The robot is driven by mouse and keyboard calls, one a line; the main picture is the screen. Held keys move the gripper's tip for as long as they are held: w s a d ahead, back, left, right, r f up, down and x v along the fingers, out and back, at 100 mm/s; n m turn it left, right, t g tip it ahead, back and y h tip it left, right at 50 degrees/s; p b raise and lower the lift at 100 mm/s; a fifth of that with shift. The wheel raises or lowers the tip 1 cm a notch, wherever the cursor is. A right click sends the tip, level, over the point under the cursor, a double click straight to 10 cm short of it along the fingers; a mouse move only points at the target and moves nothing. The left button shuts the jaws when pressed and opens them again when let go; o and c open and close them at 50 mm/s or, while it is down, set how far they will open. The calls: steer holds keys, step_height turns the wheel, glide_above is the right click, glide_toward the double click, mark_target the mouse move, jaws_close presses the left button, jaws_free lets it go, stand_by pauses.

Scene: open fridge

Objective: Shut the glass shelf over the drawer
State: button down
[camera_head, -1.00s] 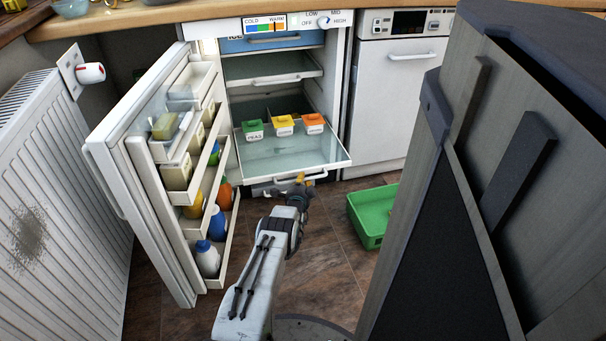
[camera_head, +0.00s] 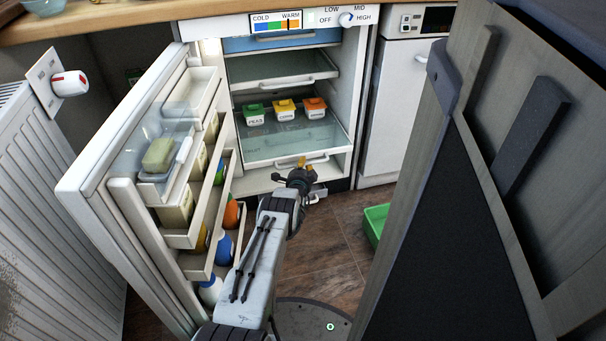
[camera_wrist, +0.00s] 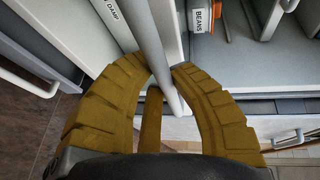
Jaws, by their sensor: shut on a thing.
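The glass shelf (camera_head: 275,146) is a clear pane with a white front rail and handle, low in the open fridge. Three small labelled boxes, green (camera_head: 254,114), yellow (camera_head: 285,110) and orange (camera_head: 314,108), stand toward its back. My gripper (camera_head: 303,163) is at the middle of the shelf's front. In the wrist view its yellow fingers (camera_wrist: 160,75) close around the pale handle bar (camera_wrist: 152,45). A label reading DAMP (camera_wrist: 113,10) shows on a white front to the left there. The drawer below is mostly hidden in the head view.
The fridge door (camera_head: 115,170) stands open at left, its racks holding bottles and boxes. A green crate (camera_head: 376,223) lies on the floor at right, partly hidden behind a tall grey panel (camera_head: 480,200). A radiator (camera_head: 40,200) stands far left.

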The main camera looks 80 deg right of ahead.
steer(key=shift+w+d+b, duration=0.3)
steer(key=shift+d+b, duration=0.15)
steer(key=shift+d, duration=0.2)
steer(key=shift+w+d+b, duration=0.3)
steer(key=shift+d+b, duration=0.15)
steer(key=shift+d, duration=0.2)
steer(key=c, duration=1.1)
jaws_free()
steer(key=shift+a, duration=0.3)
steer(key=shift+a+r, duration=0.35)
steer(key=shift+a, duration=1.5)
steer(key=shift+a+r, duration=0.35)
steer(key=shift+a, duration=1.55)
steer(key=shift+a+r, duration=0.35)
steer(key=shift+a, duration=1.5)
steer(key=shift+o, duration=0.3)
